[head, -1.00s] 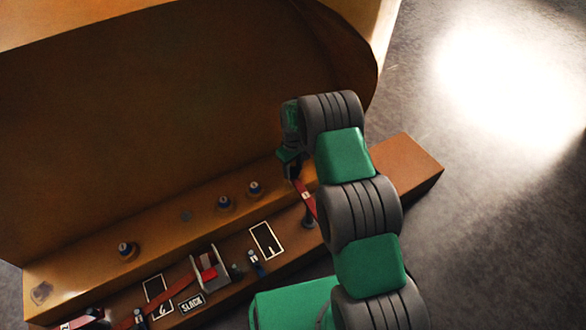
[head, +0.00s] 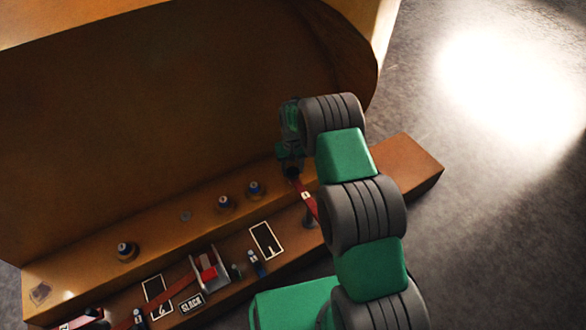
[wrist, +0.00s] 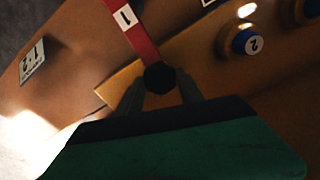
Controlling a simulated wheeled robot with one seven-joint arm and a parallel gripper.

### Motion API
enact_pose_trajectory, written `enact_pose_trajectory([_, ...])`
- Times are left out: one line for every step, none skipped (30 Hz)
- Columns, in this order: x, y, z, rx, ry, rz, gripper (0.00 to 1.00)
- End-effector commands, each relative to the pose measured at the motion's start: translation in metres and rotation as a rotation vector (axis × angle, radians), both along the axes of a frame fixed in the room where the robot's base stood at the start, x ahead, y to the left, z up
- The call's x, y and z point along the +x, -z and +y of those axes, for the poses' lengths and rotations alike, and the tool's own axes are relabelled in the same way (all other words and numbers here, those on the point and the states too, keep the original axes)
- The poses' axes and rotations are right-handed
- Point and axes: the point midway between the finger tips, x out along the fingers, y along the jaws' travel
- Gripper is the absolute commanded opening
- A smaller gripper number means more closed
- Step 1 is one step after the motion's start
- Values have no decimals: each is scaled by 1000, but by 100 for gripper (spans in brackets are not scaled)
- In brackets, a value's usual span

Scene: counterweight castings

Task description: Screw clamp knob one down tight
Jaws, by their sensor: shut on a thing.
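Clamp knob one is a dark, faceted knob (wrist: 158,77) at the end of a red bar (wrist: 132,28) labelled 1. My gripper (wrist: 160,85) is shut on this knob, with one finger on either side of it. In the head view my gripper (head: 291,168) is over the right part of the ledge, at the upper end of the red bar (head: 308,203). The knob itself is mostly hidden there by the gripper. How far down the knob sits cannot be told.
Similar pieces (head: 226,203) stand along the brown ledge (head: 75,276). A tall brown wall (head: 170,120) rises behind.

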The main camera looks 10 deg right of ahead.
Motion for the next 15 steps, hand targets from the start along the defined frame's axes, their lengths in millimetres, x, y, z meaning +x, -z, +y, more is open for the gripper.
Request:
enact_pose_trajectory([0,0,0,0,43,0,4])
enact_pose_trajectory([0,0,0,0,72,-1,4])
enact_pose_trajectory([0,0,0,0,110,-1,4])
enact_pose_trajectory([0,0,0,0,139,-1,4])
enact_pose_trajectory([0,0,0,0,167,-1,4])
enact_pose_trajectory([0,0,0,0,205,-1,4])
enact_pose_trajectory([0,0,0,0,234,-1,4])
enact_pose_trajectory([0,0,0,0,262,-1,4])
enact_pose_trajectory([0,0,0,0,300,-1,4])
enact_pose_trajectory([0,0,0,0,329,-1,4])
enact_pose_trajectory([0,-1,0,0,357,-1,4])
enact_pose_trajectory([1,-1,0,0,395,-2,4])
enact_pose_trajectory([1,-1,0,0,424,-2,4])
enact_pose_trajectory([1,-1,0,0,452,-2,4])
enact_pose_trajectory([1,-1,0,0,490,-2,4])
